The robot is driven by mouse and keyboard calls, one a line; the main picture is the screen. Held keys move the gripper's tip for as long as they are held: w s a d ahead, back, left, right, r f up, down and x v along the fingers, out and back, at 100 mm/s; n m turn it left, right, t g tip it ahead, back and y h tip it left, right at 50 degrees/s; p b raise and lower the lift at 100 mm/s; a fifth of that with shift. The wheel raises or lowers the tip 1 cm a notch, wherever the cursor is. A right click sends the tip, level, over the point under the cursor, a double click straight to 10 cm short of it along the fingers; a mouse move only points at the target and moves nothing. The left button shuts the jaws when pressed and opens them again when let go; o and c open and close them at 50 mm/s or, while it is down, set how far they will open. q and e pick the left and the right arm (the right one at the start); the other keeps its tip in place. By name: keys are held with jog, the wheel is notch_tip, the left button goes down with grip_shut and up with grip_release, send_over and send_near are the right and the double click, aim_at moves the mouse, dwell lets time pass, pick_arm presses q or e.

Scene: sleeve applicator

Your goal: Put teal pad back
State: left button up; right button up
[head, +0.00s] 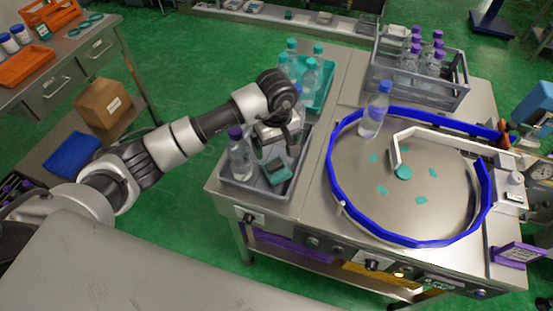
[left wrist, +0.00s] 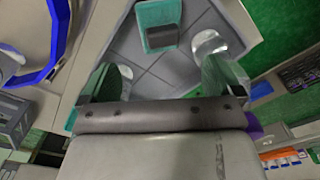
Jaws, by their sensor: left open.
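The teal pad (head: 277,171), with a dark grey block on it, lies in the grey tray (head: 248,188) at the front left of the steel table. In the left wrist view the teal pad (left wrist: 158,40) is at the top, beyond the fingers, on the tray's grey floor. My left gripper (head: 284,152) is over the tray, close behind the pad in the head view. Its fingers (left wrist: 165,78) are spread apart with nothing seen between them. Whether a finger touches the pad cannot be told. My right gripper is in neither view.
A purple-capped bottle (head: 240,158) stands in the same tray, left of my gripper. Teal-capped bottles (head: 309,75) stand in a teal tray behind. A blue-railed round table (head: 345,205) with a bottle (head: 374,112) and several teal marks is to the right. A grey crate (head: 447,92) holds purple-capped bottles.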

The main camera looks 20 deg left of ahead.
pick_arm(q)
jog(key=shift+r+b, duration=0.5)
jog(key=shift+r, duration=1.7)
